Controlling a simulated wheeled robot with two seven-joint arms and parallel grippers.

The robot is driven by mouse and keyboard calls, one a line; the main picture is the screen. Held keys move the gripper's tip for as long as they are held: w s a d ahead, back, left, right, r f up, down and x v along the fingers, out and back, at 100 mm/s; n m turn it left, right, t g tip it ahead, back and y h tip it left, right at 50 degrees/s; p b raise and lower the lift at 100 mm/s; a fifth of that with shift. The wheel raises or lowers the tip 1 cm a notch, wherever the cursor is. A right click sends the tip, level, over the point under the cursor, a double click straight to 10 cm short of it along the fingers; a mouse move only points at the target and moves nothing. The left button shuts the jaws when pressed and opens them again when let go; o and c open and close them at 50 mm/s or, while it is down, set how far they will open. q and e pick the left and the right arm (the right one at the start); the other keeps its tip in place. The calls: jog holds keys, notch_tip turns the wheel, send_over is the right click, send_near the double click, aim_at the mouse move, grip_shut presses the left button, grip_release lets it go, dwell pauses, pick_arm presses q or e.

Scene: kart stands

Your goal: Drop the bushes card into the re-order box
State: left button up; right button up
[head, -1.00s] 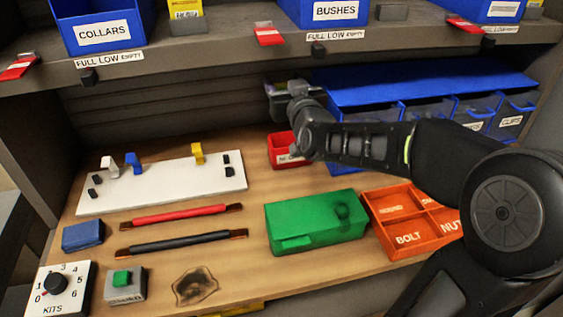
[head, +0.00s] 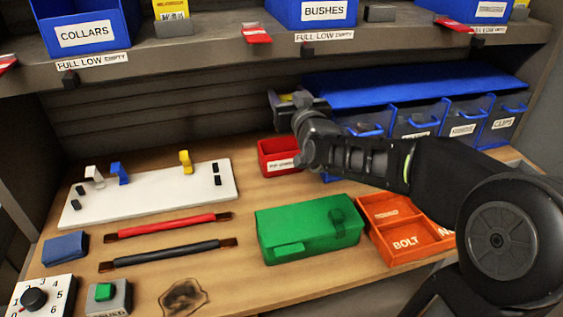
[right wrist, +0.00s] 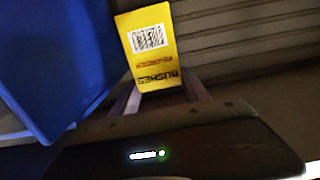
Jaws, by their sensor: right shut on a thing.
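The yellow bushes card (right wrist: 152,48), with a barcode and the word BUSHES, is between the fingers of my right gripper (right wrist: 160,98) in the right wrist view. In the head view the right gripper (head: 288,101) is shut on the card, of which only a bit of yellow shows. It is held in the air above the red re-order box (head: 278,156). The box stands on the bench, its front label partly readable and its right side hidden by my arm. I cannot tell whether the card is exactly over the opening. My left gripper is not in view.
Blue lidded bins (head: 415,88) stand right behind my right arm. A green box (head: 305,228) and an orange divided tray (head: 400,241) lie in front. The shelf (head: 210,63) with blue bins overhangs the back. A white board (head: 150,192) with hooks lies left.

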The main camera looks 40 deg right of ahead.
jog(key=shift+f+b, duration=0.55)
jog(key=shift+f, duration=0.9)
jog(key=o, duration=1.4)
jog(key=shift+s, duration=0.15)
jog(key=b+v, duration=0.1)
jog(key=v, duration=0.6)
jog(key=shift+s+a, duration=0.15)
jog(key=shift+s, duration=0.1)
